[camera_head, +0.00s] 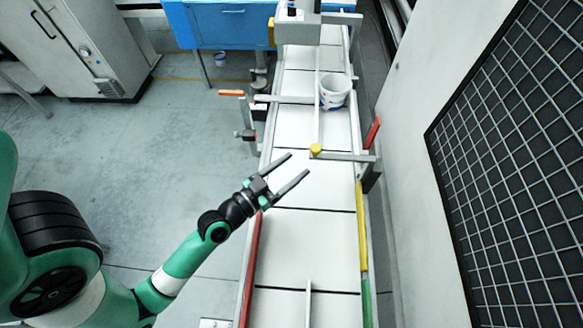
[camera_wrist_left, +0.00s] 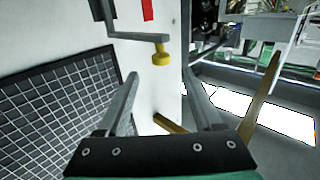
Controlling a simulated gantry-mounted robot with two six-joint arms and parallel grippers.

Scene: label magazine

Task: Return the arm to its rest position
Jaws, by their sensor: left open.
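My left gripper (camera_head: 298,170) is open and empty above the white conveyor (camera_head: 310,235) in the head view. Its arm comes in from the lower left. In the left wrist view its two fingers (camera_wrist_left: 160,100) stand wide apart with nothing between them. The fingers point toward a bar with a yellow knob (camera_head: 315,150) that crosses the conveyor. The knob also shows in the left wrist view (camera_wrist_left: 161,55). My right gripper is in neither view.
A white cup (camera_head: 334,91) stands farther up the conveyor. Red (camera_head: 249,262) and yellow (camera_head: 361,225) rails line the conveyor edges. A black mesh panel (camera_head: 515,160) is on the wall at right. A blue cabinet (camera_head: 222,25) stands at the back. The floor at left is mostly clear.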

